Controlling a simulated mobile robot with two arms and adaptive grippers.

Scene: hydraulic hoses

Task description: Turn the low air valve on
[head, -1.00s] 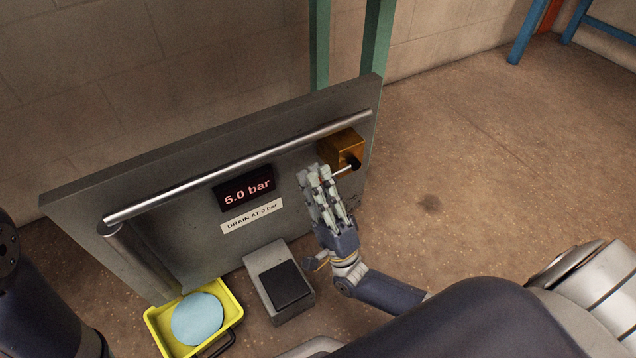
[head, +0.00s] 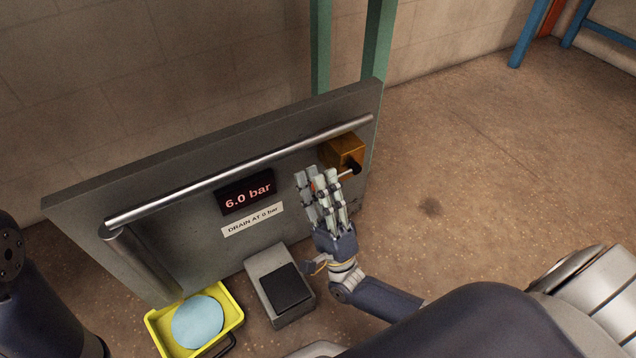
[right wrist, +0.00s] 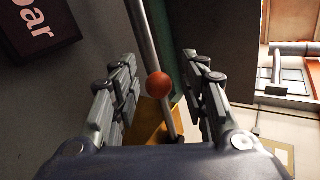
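The orange-brown valve block (head: 343,150) sits at the right end of the grey panel (head: 100,195). A short metal lever with a black end (head: 354,166) shows at its front. In the right wrist view, an orange-red ball knob (right wrist: 159,85) lies between the fingers, with the valve block (right wrist: 150,122) behind it. My right gripper (head: 319,180) is at the valve's lower left, its fingers spread on both sides of the knob. The fingers look apart from the knob in the right wrist view (right wrist: 160,70). My left gripper is out of view; only part of my left arm shows.
A display (head: 247,192) reads 6.0 bar, above a "DRAIN AT 0 bar" label (head: 252,220). A long metal bar (head: 240,170) runs across the panel. Below stand a grey pedal box (head: 270,262) and a yellow tray (head: 155,322) with a light blue disc (head: 198,322). Floor at right is clear.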

